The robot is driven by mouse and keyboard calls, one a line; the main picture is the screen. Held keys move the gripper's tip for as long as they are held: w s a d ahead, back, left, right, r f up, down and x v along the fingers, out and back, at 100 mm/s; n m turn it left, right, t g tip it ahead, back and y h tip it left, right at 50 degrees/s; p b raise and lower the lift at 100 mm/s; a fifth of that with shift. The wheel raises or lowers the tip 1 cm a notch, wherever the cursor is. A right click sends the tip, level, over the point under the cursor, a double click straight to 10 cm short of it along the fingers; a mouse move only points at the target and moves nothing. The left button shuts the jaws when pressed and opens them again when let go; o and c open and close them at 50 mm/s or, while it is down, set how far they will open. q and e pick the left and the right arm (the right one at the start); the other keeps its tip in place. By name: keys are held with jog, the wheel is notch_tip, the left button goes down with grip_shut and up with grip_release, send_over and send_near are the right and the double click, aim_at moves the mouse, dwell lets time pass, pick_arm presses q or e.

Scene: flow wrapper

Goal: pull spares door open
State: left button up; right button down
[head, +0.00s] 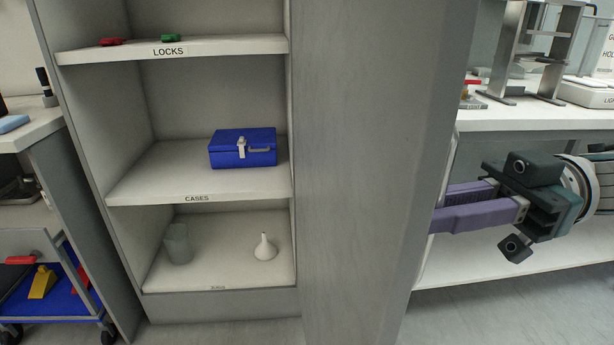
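The tall grey door (365,170) stands open at the right side of the shelf cabinet, its broad face filling the middle of the head view. No label naming it as the spares door shows, and no handle is visible on this face. My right gripper (445,208) comes in from the right, with its purple fingers pointing left at the door's right edge. The fingertips are hidden behind that edge, so I cannot tell whether they hold anything there. My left gripper is not in view.
The open cabinet holds red and green locks (171,38), a blue case (243,148), a grey jug (178,243) and a white funnel (265,247). A workbench (540,118) stands at the right behind my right arm. A blue cart (60,300) is at the lower left.

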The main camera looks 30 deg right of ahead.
jog(key=c, duration=0.8)
grip_release()
jog(key=shift+c, duration=0.2)
jog(key=b+v, duration=0.3)
jog(key=v, duration=0.7)
